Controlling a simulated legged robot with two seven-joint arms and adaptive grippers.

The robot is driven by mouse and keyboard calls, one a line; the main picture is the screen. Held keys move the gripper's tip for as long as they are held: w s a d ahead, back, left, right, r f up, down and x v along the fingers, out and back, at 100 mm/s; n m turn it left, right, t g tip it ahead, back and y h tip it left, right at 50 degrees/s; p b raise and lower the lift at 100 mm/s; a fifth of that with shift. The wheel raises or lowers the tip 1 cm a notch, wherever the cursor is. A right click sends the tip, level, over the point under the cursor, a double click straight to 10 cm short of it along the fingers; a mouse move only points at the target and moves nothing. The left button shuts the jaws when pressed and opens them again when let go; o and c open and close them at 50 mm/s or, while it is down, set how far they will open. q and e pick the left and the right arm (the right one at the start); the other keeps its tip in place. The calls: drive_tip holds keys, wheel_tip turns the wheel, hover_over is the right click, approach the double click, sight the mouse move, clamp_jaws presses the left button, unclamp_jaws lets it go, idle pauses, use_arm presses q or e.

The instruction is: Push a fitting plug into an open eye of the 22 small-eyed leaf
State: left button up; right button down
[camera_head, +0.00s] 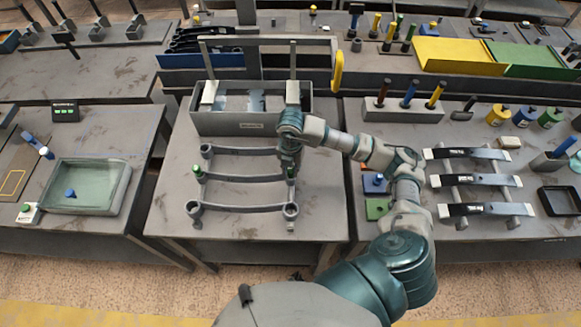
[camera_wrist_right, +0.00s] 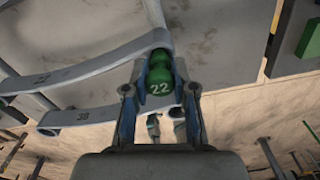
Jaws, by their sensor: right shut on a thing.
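Three grey curved leaves lie across the middle table. The middle leaf (camera_head: 245,178) has a green plug (camera_head: 198,172) in its left eye. My right gripper (camera_head: 290,160) is at that leaf's right end, with green showing just below it. In the right wrist view my right gripper (camera_wrist_right: 160,98) is shut on a green plug (camera_wrist_right: 160,78) marked 22. That plug is at the eye of a leaf (camera_wrist_right: 100,65), with green on both sides of the eye's rim; its depth is unclear. This leaf's number is hard to read. My left gripper is not in view.
A grey bin (camera_head: 215,124) with two upright posts stands behind the leaves. The near leaf (camera_head: 245,209) has open-looking eyes. A leaf marked 38 (camera_wrist_right: 85,115) lies close to my fingers. Striped bars (camera_head: 470,181) and colored plugs are on the right table.

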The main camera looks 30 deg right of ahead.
drive_tip(key=shift+f+b, duration=0.3)
drive_tip(key=shift+f, duration=0.2)
drive_tip(key=shift+c, duration=1.9)
unclamp_jaws()
drive_tip(key=shift+r, duration=0.1)
drive_tip(key=shift+r+p, duration=2.5)
drive_tip(key=shift+r, duration=0.95)
